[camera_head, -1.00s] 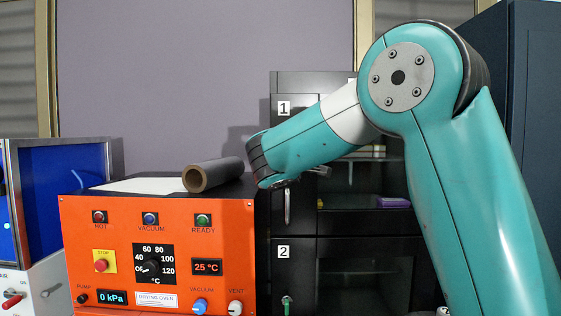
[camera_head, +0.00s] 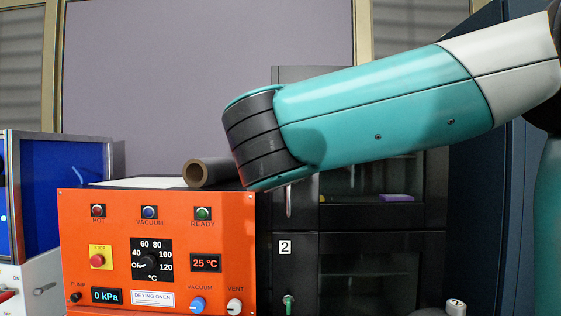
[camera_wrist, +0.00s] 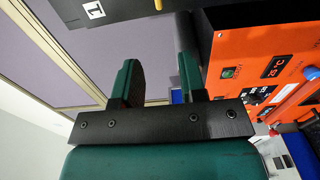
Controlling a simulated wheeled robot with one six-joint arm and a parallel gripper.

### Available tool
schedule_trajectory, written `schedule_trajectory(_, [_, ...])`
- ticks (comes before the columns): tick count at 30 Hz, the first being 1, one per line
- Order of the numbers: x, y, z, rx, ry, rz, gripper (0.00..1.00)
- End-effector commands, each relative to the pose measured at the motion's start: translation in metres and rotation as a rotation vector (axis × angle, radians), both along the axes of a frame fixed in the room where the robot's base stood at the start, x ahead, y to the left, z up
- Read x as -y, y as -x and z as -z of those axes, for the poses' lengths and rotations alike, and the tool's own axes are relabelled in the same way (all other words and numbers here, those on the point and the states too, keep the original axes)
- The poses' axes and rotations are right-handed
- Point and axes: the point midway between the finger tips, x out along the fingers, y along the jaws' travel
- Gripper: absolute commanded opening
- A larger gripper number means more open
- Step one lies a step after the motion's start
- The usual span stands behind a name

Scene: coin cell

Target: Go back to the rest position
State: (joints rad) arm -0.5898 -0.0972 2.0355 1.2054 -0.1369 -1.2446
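My gripper (camera_wrist: 158,82) shows in the wrist view with its two green fingers apart and nothing between them. The wrist view is tilted on its side, with the orange drying oven to the right of the fingers. In the head view my gripper does not show; my teal and grey arm reaches in from the right and its dark joint hangs at the oven's upper right corner in the picture.
The orange drying oven (camera_head: 120,240) reads 25 °C and 0 kPa. A dark grey roll (camera_head: 207,172) lies on top of it. A black cabinet (camera_head: 340,245) with glass doors stands to its right. A blue-panelled machine (camera_head: 62,190) stands at left.

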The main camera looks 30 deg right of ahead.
Motion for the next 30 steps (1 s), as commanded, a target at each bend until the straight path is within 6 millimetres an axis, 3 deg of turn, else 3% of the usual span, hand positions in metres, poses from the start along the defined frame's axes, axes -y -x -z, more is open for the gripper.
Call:
schedule_trajectory(18, [-0.002,0.005,0.0,0.001,-0.001,0.001,0.38])
schedule_trajectory(21, [-0.004,0.003,0.007,-0.013,-0.034,-0.016,0.38])
schedule_trajectory(23, [-0.007,0.0,0.021,-0.036,-0.096,-0.045,0.38])
schedule_trajectory(26, [-0.02,-0.004,0.065,-0.119,-0.289,-0.121,0.38])
schedule_trajectory(30, [-0.056,0.016,0.149,-0.34,-0.673,-0.197,0.38])
